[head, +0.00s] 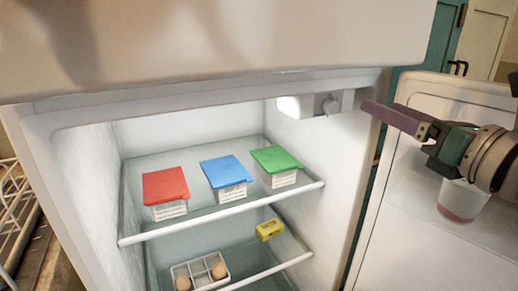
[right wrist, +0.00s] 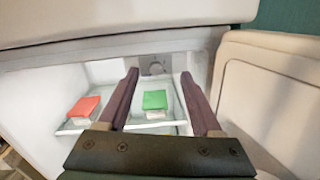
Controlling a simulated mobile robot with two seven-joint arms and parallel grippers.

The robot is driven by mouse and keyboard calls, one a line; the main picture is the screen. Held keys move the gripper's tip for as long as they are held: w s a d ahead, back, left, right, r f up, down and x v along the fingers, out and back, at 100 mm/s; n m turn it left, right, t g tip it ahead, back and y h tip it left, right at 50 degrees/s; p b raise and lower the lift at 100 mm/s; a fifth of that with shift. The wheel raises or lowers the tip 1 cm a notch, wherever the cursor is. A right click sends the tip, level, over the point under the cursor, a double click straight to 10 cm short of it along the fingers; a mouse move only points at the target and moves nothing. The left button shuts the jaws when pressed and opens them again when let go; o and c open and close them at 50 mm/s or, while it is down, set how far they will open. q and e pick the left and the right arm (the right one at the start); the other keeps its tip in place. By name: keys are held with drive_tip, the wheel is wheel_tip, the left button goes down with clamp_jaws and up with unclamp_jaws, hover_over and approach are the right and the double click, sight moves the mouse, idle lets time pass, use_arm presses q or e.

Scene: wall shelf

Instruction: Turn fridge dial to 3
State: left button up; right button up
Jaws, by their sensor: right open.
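The fridge dial (head: 333,105) is a small round grey knob on the white control box (head: 312,104) under the top edge of the open fridge. In the right wrist view the dial (right wrist: 156,70) shows between my fingertips, farther off. Its number markings are too small to read. My right gripper (head: 372,106) comes in from the right with its purple fingers pointing at the dial, a short gap away. In the right wrist view the gripper (right wrist: 160,75) is open and empty. My left gripper is not in view.
Red (head: 165,186), blue (head: 224,172) and green (head: 275,160) lidded tubs stand on the upper shelf. Below are an egg tray (head: 201,272) and a yellow box (head: 270,230). The fridge door (head: 410,235) stands open at right, with a cup (head: 462,202) there.

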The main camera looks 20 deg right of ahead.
sight(334, 109)
drive_tip(key=w+f+n, duration=0.1)
drive_tip(key=w, duration=0.2)
drive_tip(key=w+f, duration=0.1)
drive_tip(key=w, duration=0.3)
drive_tip(key=w+a+f+n+b, duration=0.1)
drive_tip(key=w, duration=0.2)
drive_tip(key=shift+w+n+y, duration=0.15)
drive_tip(key=shift+n+y, duration=0.15)
drive_tip(key=shift+y, duration=0.1)
drive_tip(key=shift+c, duration=0.3)
clamp_jaws()
